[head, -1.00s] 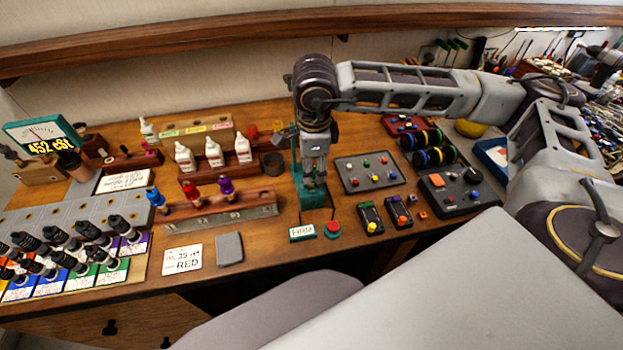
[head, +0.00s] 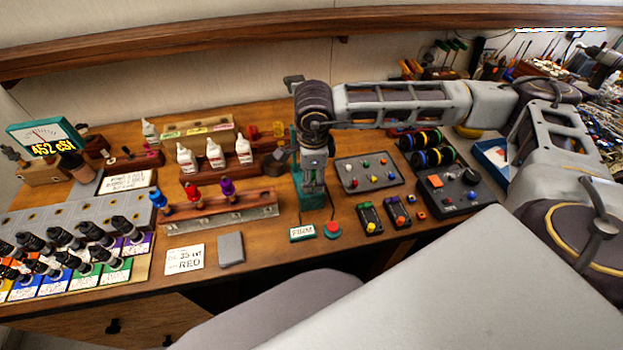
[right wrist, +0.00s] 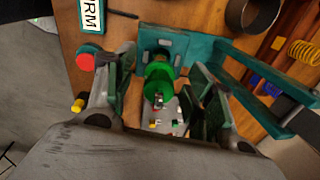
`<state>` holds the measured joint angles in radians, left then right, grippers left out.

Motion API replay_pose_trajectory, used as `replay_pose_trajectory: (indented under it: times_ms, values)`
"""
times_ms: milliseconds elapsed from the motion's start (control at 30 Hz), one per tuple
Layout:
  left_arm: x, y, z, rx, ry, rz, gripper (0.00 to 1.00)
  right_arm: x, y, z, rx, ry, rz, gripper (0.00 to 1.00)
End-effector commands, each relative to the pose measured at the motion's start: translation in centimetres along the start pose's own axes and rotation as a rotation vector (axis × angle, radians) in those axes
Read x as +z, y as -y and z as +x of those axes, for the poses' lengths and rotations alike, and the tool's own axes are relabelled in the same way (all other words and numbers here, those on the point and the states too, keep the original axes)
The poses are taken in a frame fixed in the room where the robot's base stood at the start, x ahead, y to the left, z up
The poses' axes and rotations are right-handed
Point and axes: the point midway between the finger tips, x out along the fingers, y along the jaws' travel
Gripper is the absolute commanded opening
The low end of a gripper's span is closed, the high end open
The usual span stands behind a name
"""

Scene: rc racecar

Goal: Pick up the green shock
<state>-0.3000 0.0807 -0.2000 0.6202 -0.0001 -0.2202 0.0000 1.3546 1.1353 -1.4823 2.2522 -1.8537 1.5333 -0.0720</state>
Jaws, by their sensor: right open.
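The green shock (right wrist: 158,82) is a bright green, round-bodied piece seen nearly end-on in the right wrist view. It is at the teal stand (right wrist: 205,47), between the fingers of my right gripper (right wrist: 160,88). The fingers are apart on either side of it, and I see no clear contact. In the head view, my right gripper (head: 313,184) points down over the teal stand and hides the shock there. My left gripper is not in view.
A FIRM label (head: 302,232) and a red button (head: 332,230) lie in front of the stand. A grey panel with coloured knobs (head: 369,173) is to its right. Several black shocks stand at far left.

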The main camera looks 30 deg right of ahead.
Motion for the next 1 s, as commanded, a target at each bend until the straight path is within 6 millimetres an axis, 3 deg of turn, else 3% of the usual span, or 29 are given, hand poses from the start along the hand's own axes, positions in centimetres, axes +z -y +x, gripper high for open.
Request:
replay_pose_trajectory:
  times_ms: [200,667,1000]
  values:
    - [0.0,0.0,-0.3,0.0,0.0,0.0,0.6,0.0,0.0,1.4,0.0,0.0,0.001,0.54]
    - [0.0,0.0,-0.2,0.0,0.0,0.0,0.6,0.0,0.0,1.5,0.001,0.0,0.001,0.54]
    - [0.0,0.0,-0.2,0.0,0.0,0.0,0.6,0.0,0.0,1.5,0.001,0.0,0.0,0.13]
